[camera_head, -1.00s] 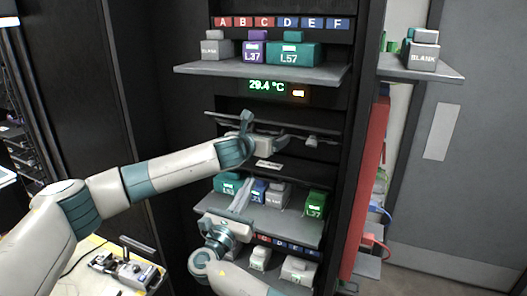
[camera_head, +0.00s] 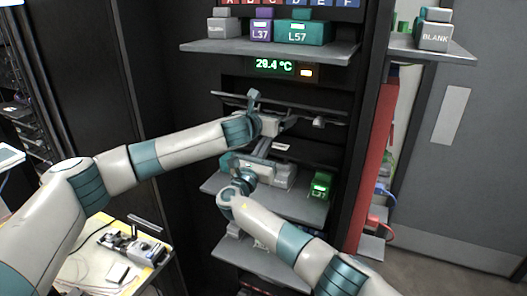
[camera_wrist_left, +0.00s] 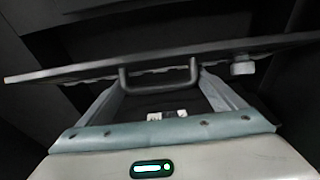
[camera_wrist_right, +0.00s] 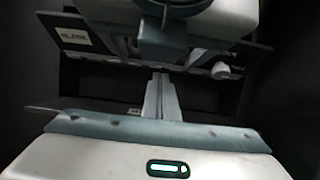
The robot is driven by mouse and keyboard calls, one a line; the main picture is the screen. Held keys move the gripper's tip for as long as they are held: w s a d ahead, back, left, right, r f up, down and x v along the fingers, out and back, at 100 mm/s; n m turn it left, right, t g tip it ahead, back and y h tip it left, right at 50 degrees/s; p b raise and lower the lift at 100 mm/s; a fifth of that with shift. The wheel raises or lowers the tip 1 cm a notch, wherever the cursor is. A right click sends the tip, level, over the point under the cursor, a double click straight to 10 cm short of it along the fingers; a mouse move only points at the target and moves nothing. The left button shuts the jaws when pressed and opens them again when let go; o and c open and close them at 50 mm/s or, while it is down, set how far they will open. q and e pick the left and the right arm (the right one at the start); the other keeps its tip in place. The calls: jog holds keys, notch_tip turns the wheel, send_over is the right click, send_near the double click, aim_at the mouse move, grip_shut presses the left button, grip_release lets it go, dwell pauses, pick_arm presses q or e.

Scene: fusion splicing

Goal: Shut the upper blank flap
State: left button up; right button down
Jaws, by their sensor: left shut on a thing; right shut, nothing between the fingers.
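The upper blank flap (camera_head: 335,110) is a dark thin panel in the rack below the temperature display, seen nearly edge-on and tilted outward. Its face with a BLANK label (camera_wrist_right: 75,36) shows in the right wrist view. My left gripper (camera_head: 290,122) is shut on the flap's bar handle (camera_wrist_left: 160,68), which spans between its fingers in the left wrist view. My right gripper (camera_head: 267,146) is shut and empty, just below the left one. Its closed fingers (camera_wrist_right: 160,97) point toward the opening under the flap.
A shelf above holds blocks, including the L57 block (camera_head: 303,32). A lower shelf (camera_head: 300,207) carries a green block (camera_head: 321,185) and others behind my right arm. A small white label (camera_head: 281,147) shows below the flap. A table (camera_head: 95,268) stands at lower left.

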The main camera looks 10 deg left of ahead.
pick_arm(q)
jog(key=shift+w+r, duration=0.1)
jog(key=shift+r, duration=0.2)
pick_arm(e)
jog(key=shift+w+d+r, duration=0.1)
jog(key=shift+w+r, duration=0.15)
jog(key=shift+r, duration=0.35)
jog(key=shift+w+d+r, duration=0.1)
jog(key=shift+w+r, duration=0.15)
jog(key=shift+r, duration=0.3)
